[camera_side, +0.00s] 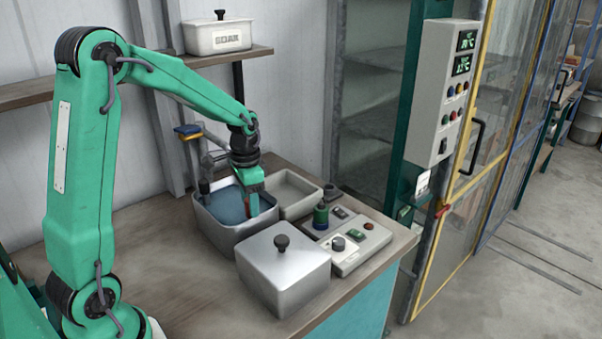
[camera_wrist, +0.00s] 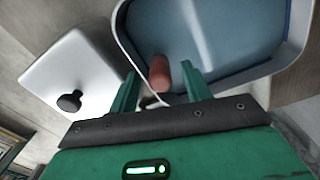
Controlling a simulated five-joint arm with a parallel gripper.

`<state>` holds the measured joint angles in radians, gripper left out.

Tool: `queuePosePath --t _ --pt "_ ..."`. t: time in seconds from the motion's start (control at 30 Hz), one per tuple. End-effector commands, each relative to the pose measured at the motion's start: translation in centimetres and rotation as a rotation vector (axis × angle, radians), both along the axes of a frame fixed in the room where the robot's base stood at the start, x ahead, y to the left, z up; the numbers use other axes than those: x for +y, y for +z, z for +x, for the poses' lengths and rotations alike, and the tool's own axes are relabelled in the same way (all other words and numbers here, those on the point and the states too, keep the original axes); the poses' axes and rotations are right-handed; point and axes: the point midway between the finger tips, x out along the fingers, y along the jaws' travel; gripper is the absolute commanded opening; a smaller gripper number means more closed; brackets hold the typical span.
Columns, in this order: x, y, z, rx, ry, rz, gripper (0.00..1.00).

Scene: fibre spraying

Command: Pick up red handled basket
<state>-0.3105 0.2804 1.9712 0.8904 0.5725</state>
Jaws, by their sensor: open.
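The basket's red handle (camera_wrist: 160,74) shows in the wrist view as a short reddish-brown grip at the rim of a metal tub with blue liquid (camera_wrist: 215,40). The basket's body cannot be made out. My gripper (camera_wrist: 159,82) is open, with one green finger on each side of the handle and gaps between. In the side view, my gripper (camera_side: 254,208) points down at the tub (camera_side: 215,232), at its right part. A little red shows by the fingers there; the rest of the handle is hidden.
A lidded metal box with a black knob (camera_side: 290,262) stands in front of the tub. An empty grey tray (camera_side: 297,182) is behind, right of my gripper. A control panel with buttons (camera_side: 352,250) lies at right. A tap (camera_side: 212,158) stands behind the tub.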

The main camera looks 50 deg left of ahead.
Motion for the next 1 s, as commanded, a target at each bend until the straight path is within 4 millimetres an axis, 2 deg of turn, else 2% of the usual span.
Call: queuePosePath --t 0.03,0.27,0.67,0.87,1.0 --pt "0.0 0.0 0.0 0.0 0.0 0.0 0.44" --pt "0.0 0.0 0.0 0.0 0.0 0.0 0.0" --pt "0.0 0.3 0.1 -0.002 0.0 0.001 0.0" --pt "0.0 1.8 0.1 -0.006 0.0 0.002 0.0" --pt "0.0 3.7 0.1 -0.006 0.0 0.002 0.0"
